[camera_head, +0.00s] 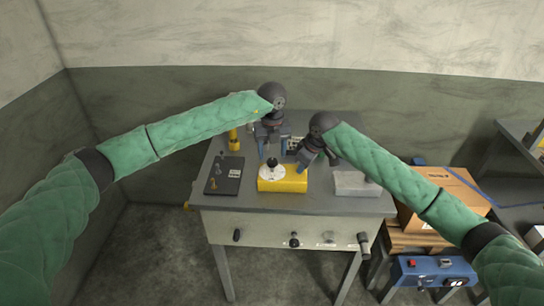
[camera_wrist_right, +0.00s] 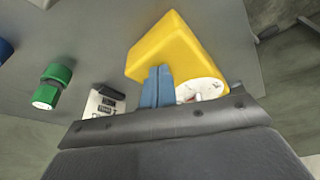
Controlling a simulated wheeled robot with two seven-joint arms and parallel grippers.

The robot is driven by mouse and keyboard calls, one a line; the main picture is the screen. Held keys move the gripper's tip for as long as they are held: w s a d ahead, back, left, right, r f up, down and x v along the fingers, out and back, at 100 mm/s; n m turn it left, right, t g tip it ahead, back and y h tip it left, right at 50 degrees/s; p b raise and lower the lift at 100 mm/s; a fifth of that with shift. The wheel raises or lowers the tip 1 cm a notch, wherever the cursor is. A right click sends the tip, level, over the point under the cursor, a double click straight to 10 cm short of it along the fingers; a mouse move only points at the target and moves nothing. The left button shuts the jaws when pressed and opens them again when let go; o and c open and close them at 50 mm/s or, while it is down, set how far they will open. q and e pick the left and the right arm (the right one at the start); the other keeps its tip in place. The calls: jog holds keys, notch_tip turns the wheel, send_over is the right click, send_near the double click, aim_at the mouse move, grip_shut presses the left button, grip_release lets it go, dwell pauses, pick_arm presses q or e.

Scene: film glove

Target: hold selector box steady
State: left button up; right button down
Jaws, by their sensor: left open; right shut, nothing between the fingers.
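The yellow selector box (camera_head: 283,185) sits upright on the grey table, with a white dial and a dark knob (camera_head: 272,162) on its top. My left gripper (camera_head: 262,152) is open just above and behind the dial; whether it touches the knob I cannot tell. My right gripper (camera_head: 303,162) is shut and empty, just above the box's right rear side. In the right wrist view its blue fingers (camera_wrist_right: 157,88) are together in front of the yellow box (camera_wrist_right: 165,42), beside the white dial (camera_wrist_right: 204,90). Contact with the box is unclear.
A dark panel (camera_head: 225,175) lies to the left and a grey box (camera_head: 357,184) to the right. A yellow bottle-like item (camera_head: 233,139) stands at the back left. The right wrist view shows a green cylindrical part (camera_wrist_right: 52,85). The front strip of the table is clear.

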aim_at(272, 161)
jog(key=shift+s+f, duration=0.15)
jog(key=shift+f, duration=0.3)
pick_arm(q)
notch_tip(272, 161, up, 9)
dwell(0.3)
pick_arm(e)
jog(key=shift+w+r, duration=0.25)
jog(key=shift+r, duration=0.8)
notch_tip(272, 161, up, 2)
jog(key=shift+r, duration=0.8)
jog(key=shift+r, duration=0.1)
jog(key=shift+r, duration=1.4)
